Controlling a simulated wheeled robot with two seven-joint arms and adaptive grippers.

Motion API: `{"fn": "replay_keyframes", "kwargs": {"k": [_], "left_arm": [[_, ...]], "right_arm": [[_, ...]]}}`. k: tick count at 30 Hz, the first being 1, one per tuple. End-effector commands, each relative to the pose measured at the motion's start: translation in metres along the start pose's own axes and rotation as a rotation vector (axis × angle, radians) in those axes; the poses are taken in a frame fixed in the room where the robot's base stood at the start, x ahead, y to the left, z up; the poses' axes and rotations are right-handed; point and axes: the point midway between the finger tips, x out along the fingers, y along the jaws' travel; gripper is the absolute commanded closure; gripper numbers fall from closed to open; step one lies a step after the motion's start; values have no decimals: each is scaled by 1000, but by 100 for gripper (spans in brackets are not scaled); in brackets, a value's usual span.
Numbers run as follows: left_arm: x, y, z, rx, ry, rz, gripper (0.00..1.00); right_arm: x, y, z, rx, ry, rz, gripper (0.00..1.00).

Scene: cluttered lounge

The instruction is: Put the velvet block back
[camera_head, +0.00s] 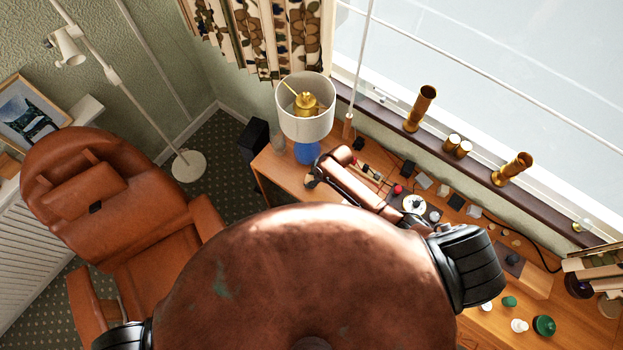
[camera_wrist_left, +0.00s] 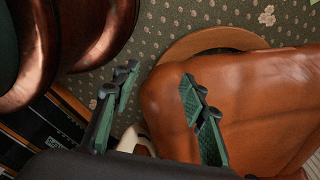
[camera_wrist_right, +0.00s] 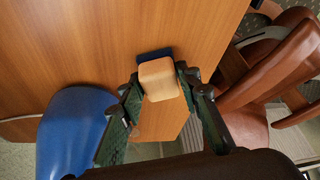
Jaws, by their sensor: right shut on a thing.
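A small block (camera_wrist_right: 159,80) with a pale tan face and a dark blue edge behind it, seemingly the velvet block, is between the fingertips of my right gripper (camera_wrist_right: 158,83). This gripper is shut on it, over the wooden desk top (camera_wrist_right: 90,40). I cannot tell whether the block touches the wood. In the head view my right gripper (camera_head: 313,178) is at the desk's left part, just below the blue lamp base (camera_head: 307,153); the block is not clear there. My left gripper (camera_wrist_left: 160,82) is open and empty beside the brown leather chair (camera_wrist_left: 250,100).
The blue lamp base (camera_wrist_right: 75,130) stands close to my right gripper. Several small items, including a white round dish (camera_head: 414,204), crowd the desk's middle. Brass vases (camera_head: 420,108) stand on the sill. The leather armchair (camera_head: 110,205) is at the left.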

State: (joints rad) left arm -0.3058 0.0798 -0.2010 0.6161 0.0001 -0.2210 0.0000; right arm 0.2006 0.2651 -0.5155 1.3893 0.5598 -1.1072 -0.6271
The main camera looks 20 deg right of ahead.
Motion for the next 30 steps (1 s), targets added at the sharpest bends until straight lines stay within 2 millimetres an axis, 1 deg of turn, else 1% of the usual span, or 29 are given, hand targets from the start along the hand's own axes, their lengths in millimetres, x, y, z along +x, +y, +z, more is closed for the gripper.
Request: {"fn": "replay_keyframes", "kwargs": {"k": [5, 6, 13, 20, 23, 26, 29, 30], "left_arm": [[2, 0, -4, 1, 5, 0, 60], [2, 0, -6, 1, 7, -1, 60], [2, -1, -11, 1, 14, -1, 60], [1, -1, -11, 1, 14, -1, 60], [0, -1, -11, 0, 14, -1, 60], [-1, -1, -10, 0, 14, -1, 60], [-1, -1, -10, 0, 13, -1, 60], [-2, -1, -10, 0, 12, -1, 60]], "right_arm": [[3, 0, 1, 0, -1, 0, 92], [3, 0, 2, 0, -1, 0, 68], [2, 0, 1, 0, 0, 0, 52], [2, 0, 1, 0, 0, 0, 51], [-1, 0, 0, 0, 0, 0, 51], [-10, 1, 0, 0, 1, 3, 51], [-26, 1, 0, -2, 2, 3, 51], [-34, 1, 1, -2, 1, 3, 51]]}}
